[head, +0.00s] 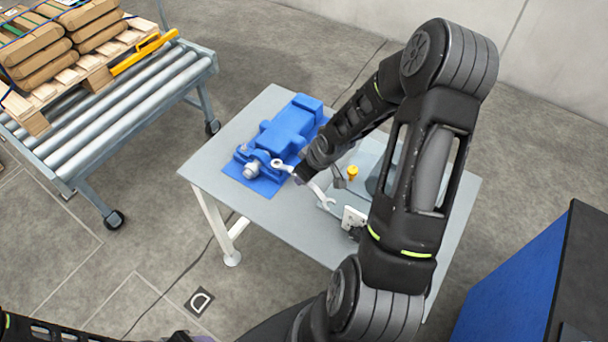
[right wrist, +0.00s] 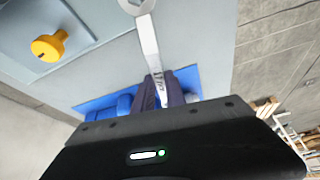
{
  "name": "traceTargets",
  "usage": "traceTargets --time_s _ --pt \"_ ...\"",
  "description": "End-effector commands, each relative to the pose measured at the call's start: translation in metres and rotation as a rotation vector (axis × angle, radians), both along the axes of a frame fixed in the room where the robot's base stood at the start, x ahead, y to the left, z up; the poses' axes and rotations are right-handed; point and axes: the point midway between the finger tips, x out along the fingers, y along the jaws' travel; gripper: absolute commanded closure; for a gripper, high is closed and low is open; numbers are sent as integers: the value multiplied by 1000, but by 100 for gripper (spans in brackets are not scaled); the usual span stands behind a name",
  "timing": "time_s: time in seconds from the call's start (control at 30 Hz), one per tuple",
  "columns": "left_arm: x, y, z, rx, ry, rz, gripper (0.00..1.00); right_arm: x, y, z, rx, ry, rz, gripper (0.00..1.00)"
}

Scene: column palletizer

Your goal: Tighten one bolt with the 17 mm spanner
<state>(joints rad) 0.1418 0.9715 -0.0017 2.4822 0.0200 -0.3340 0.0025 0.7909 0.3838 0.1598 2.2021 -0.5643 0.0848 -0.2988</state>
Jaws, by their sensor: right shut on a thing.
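A silver spanner (head: 318,191) is held by my right gripper (head: 303,174) above the table. One end shows at the blue motor's near side, the other points to the lower right. In the right wrist view the spanner (right wrist: 149,45) runs up and away from the gripper fingers (right wrist: 163,92), which are shut on its shaft. The blue motor (head: 283,130) with a grey round end lies on a blue mat (head: 266,187). I cannot make out a single bolt, or whether the spanner touches one. My left gripper is out of view.
The grey table (head: 215,165) also carries a yellow knob (head: 352,172), also in the right wrist view (right wrist: 48,47), and a white socket-like block (head: 354,217). A roller conveyor (head: 130,110) with a loaded pallet stands at the left. A blue-sided cabinet (head: 515,275) stands at lower right.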

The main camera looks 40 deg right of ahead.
Motion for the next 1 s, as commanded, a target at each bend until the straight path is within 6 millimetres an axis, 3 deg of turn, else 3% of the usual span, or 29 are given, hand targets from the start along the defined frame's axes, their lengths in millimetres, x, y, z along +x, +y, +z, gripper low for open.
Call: traceTargets --time_s 1.0 --pt "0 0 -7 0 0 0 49 0 0 -8 0 -1 0 100"
